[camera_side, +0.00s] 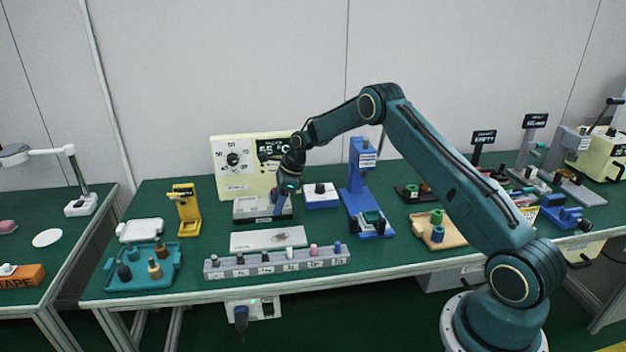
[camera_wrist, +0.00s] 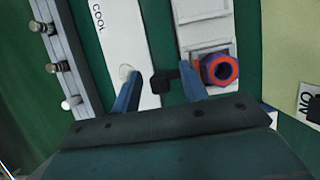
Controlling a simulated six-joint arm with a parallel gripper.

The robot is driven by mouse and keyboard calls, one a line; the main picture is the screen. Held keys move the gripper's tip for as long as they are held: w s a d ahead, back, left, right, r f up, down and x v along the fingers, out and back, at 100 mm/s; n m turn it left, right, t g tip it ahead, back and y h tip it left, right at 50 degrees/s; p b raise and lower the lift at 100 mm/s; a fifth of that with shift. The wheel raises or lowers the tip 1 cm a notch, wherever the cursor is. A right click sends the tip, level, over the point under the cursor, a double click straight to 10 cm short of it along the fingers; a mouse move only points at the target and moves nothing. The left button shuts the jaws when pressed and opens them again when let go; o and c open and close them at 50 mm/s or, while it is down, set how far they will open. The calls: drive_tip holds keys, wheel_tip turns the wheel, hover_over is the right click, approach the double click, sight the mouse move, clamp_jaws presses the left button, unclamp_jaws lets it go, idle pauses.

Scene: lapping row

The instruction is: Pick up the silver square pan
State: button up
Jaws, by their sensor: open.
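The silver square pan (camera_wrist: 206,48) appears in the wrist view as a pale square shape on a light grey block. A short black handle (camera_wrist: 163,82) sticks out from it to the left, between my two blue fingers. My gripper (camera_wrist: 157,70) is open, one finger on each side of the handle, with gaps showing. Whether the fingers are down at handle height is hard to tell. In the side view my gripper (camera_side: 281,203) points down at the right end of the low grey block (camera_side: 246,206), and the pan cannot be made out clearly behind it.
A red-rimmed blue hexagonal part (camera_wrist: 220,68) sits close beside the right finger. A long pale plate (camera_side: 245,241) marked COOL and a grey rack (camera_side: 222,268) with several pegs lie in front. A blue-and-white box (camera_side: 321,201) and a blue stand (camera_side: 358,178) are right.

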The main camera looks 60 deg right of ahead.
clamp_jaws()
drive_tip(key=shift+r, duration=0.1)
drive_tip(key=shift+r, duration=5)
